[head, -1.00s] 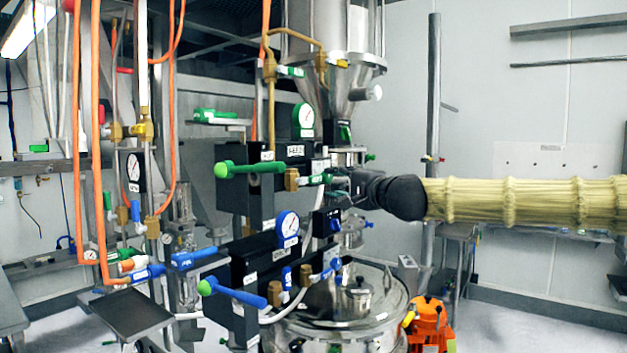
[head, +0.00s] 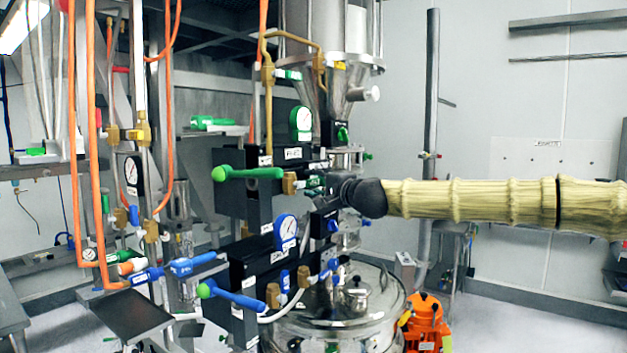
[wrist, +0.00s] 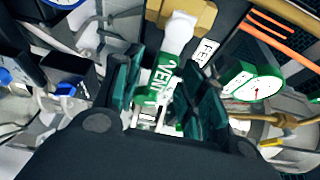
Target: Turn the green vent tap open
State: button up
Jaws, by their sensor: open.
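The green vent tap (wrist: 158,84), marked VENT, has a green handle and a white neck that meets a brass fitting (wrist: 188,14) in the wrist view. My gripper (wrist: 162,92) is open, with one dark green finger on each side of the handle. I cannot tell whether either finger touches it. In the head view the tap's green handle (head: 306,183) shows just left of my gripper (head: 320,186), whose black body hides part of the area behind.
A larger green lever (head: 248,173) sticks out to the left on the upper black block. A green-rimmed gauge (head: 301,121) is above, a blue-rimmed gauge (head: 286,227) below. Blue levers (head: 232,296) and a steel vessel (head: 345,310) lie lower. An orange device (head: 426,318) stands at right.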

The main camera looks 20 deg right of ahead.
jog(key=shift+x, duration=0.8)
grip_shut()
